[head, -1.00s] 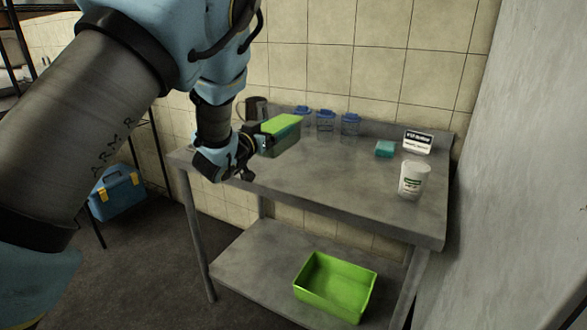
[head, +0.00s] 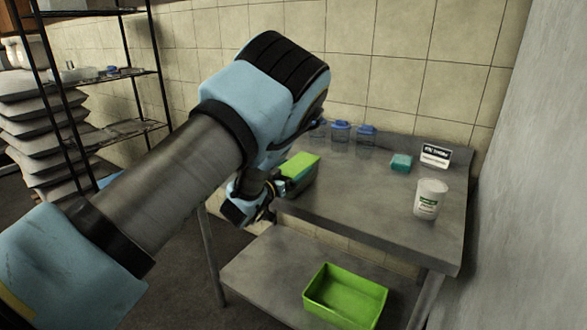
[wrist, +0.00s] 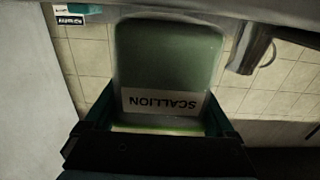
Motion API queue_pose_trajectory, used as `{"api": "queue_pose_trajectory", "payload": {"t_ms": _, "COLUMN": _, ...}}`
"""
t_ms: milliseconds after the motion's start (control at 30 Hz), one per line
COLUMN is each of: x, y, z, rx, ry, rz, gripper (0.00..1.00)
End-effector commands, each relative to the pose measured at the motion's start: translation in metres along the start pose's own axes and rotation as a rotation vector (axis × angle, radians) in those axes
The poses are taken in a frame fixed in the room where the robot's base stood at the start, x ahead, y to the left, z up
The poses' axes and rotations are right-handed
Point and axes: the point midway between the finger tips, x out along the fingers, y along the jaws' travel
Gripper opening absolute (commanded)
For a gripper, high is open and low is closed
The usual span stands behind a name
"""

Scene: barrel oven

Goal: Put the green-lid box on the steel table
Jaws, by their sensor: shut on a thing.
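The green-lid box (head: 301,168) has a bright green lid and a darker green body. It is upright at the left end of the steel table (head: 385,205), and I cannot tell whether its base touches the top. My gripper (head: 270,193) is at the box's near left side, partly hidden by my arm. In the wrist view the picture is upside down: the box (wrist: 168,55) fills the middle, with a white SCALLION label, and my gripper's fingers (wrist: 160,125) close on it near the lid.
Several blue-lidded containers (head: 340,131) stand along the table's back. A teal block (head: 401,162), a small sign (head: 435,156) and a white tub (head: 430,199) stand at the right. A mug (wrist: 250,48) shows in the wrist view. A green bin (head: 345,297) sits on the lower shelf. The table's middle is clear.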

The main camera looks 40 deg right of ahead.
Motion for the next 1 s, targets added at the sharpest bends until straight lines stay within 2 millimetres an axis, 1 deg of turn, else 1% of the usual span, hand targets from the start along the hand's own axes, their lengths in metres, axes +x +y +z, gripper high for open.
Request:
{"api": "queue_pose_trajectory", "payload": {"t_ms": 100, "x": 0.0, "y": 0.0, "z": 0.004, "rx": 0.001, "ry": 0.003, "rz": 0.0, "gripper": 0.0}}
{"api": "queue_pose_trajectory", "payload": {"t_ms": 333, "x": 0.0, "y": 0.0, "z": 0.005, "rx": 0.0, "ry": 0.003, "rz": 0.0, "gripper": 0.0}}
{"api": "queue_pose_trajectory", "payload": {"t_ms": 433, "x": 0.0, "y": 0.0, "z": 0.008, "rx": 0.0, "ry": 0.003, "rz": -0.001, "gripper": 0.0}}
{"api": "queue_pose_trajectory", "payload": {"t_ms": 467, "x": 0.0, "y": 0.0, "z": 0.007, "rx": 0.0, "ry": 0.001, "rz": 0.0, "gripper": 0.93}}
{"api": "queue_pose_trajectory", "payload": {"t_ms": 500, "x": 0.0, "y": 0.0, "z": 0.007, "rx": 0.0, "ry": 0.001, "rz": 0.0, "gripper": 0.98}}
{"api": "queue_pose_trajectory", "payload": {"t_ms": 533, "x": 0.0, "y": 0.0, "z": 0.007, "rx": 0.0, "ry": 0.001, "rz": 0.0, "gripper": 1.0}}
{"api": "queue_pose_trajectory", "payload": {"t_ms": 733, "x": 0.0, "y": 0.0, "z": 0.007, "rx": 0.0, "ry": 0.001, "rz": 0.0, "gripper": 1.0}}
{"api": "queue_pose_trajectory", "payload": {"t_ms": 833, "x": 0.0, "y": 0.0, "z": 0.004, "rx": 0.001, "ry": 0.001, "rz": 0.0, "gripper": 1.0}}
{"api": "queue_pose_trajectory", "payload": {"t_ms": 933, "x": -0.01, "y": -0.001, "z": 0.006, "rx": 0.0, "ry": -0.001, "rz": -0.003, "gripper": 1.0}}
{"api": "queue_pose_trajectory", "payload": {"t_ms": 1000, "x": -0.022, "y": -0.001, "z": 0.007, "rx": 0.0, "ry": -0.002, "rz": -0.003, "gripper": 1.0}}
